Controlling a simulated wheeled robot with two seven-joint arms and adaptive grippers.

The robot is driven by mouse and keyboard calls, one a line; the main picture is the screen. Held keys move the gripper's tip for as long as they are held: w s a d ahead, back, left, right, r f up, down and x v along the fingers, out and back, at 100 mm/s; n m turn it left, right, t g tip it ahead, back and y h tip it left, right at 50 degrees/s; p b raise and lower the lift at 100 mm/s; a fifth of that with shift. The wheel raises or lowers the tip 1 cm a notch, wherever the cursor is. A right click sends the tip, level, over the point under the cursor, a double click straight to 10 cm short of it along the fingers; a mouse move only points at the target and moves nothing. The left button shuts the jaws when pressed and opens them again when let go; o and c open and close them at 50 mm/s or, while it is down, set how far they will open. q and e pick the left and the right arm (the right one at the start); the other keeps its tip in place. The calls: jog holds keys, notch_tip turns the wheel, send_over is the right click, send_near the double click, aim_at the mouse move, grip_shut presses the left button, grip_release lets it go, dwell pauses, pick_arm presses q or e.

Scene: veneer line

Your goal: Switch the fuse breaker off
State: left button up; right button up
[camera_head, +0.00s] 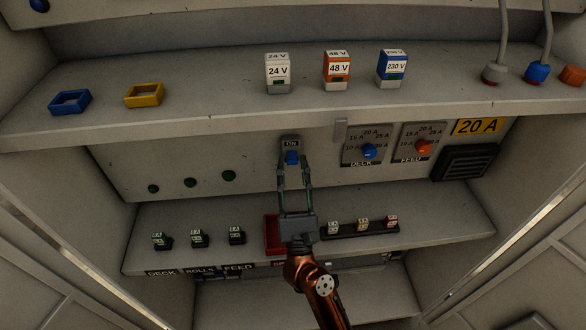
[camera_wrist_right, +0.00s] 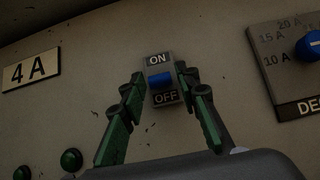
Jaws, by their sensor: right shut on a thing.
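The fuse breaker (camera_head: 291,146) is a small grey plate on the cabinet's front panel, marked ON at the top and OFF at the bottom. Its blue lever (camera_head: 292,158) sits between the two labels. It also shows in the right wrist view, with the blue lever (camera_wrist_right: 160,81) just under ON. My right gripper (camera_head: 293,170) reaches up to the breaker from below. Its green-padded fingers (camera_wrist_right: 156,97) stand on either side of the breaker plate, apart in the picture. Whether they touch the lever or the plate edges is unclear. My left gripper is not in view.
Right of the breaker are the DECK dial (camera_head: 369,151) and the FEED dial (camera_head: 423,147). The upper shelf (camera_head: 200,95) holds 24 V, 48 V and 230 V blocks. The lower shelf holds small fuses and a red tray (camera_head: 271,236) beside my wrist. Green buttons (camera_head: 190,182) are left.

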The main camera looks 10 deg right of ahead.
jog(key=o, duration=1.2)
jog(key=shift+c, duration=0.2)
jog(key=shift+f, duration=0.1)
jog(key=v, duration=1.2)
